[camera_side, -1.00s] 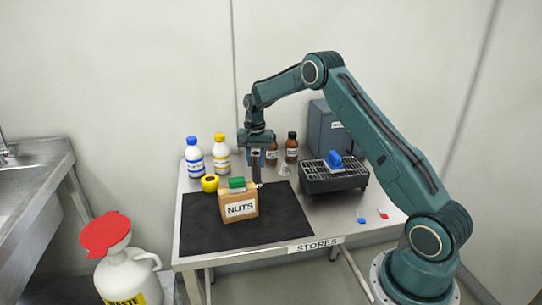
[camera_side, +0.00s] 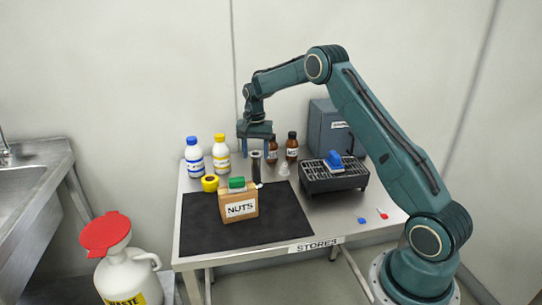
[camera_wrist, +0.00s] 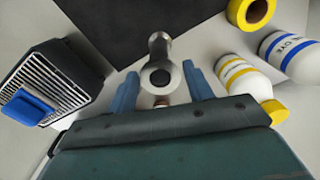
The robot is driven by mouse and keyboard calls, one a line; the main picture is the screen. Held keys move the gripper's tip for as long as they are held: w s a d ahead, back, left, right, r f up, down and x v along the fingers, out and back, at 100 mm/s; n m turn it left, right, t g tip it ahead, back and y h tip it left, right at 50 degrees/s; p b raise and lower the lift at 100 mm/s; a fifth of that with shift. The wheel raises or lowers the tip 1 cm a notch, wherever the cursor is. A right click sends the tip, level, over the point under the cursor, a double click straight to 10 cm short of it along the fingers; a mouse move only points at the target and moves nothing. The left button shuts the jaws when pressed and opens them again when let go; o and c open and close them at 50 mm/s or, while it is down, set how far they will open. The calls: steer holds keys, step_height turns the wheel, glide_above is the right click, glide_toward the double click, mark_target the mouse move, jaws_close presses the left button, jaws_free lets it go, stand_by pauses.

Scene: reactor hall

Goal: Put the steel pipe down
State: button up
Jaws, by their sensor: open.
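The steel pipe (camera_side: 256,172) stands upright at the back edge of the black mat (camera_side: 270,215), behind the box of nuts (camera_side: 240,207). Its dark open top faces up. In the wrist view the pipe (camera_wrist: 160,62) shows from above, between the two blue fingers. My gripper (camera_side: 255,152) is open just above the pipe, with a finger on either side and clear of it. It also shows in the wrist view (camera_wrist: 159,72), holding nothing. The exact contact of the pipe's foot with the table is partly hidden by the box.
A yellow tape roll (camera_side: 210,183), a blue-capped bottle (camera_side: 194,157) and a yellow-capped bottle (camera_side: 221,155) stand left of the pipe. A black grated unit (camera_side: 333,179) is further right. The mat's front is clear.

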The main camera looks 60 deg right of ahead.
step_height(320, 180, up, 9)
steer(key=shift+f, duration=0.15)
stand_by(0.8)
steer(key=s+a+r+n+t, duration=0.3)
steer(key=s+a+r+n, duration=0.3)
steer(key=s+a+r, duration=0.95)
steer(key=s+a+f+n+t, duration=0.1)
steer(key=s+a+f+n, duration=0.1)
steer(key=s, duration=0.8)
steer(key=s+a+f+n+t, duration=0.1)
steer(key=s+a+n, duration=0.3)
steer(key=s, duration=0.6)
steer(key=shift+s+a+f+n+t, duration=0.3)
steer(key=shift+a+f, duration=0.25)
steer(key=shift+a, duration=0.1)
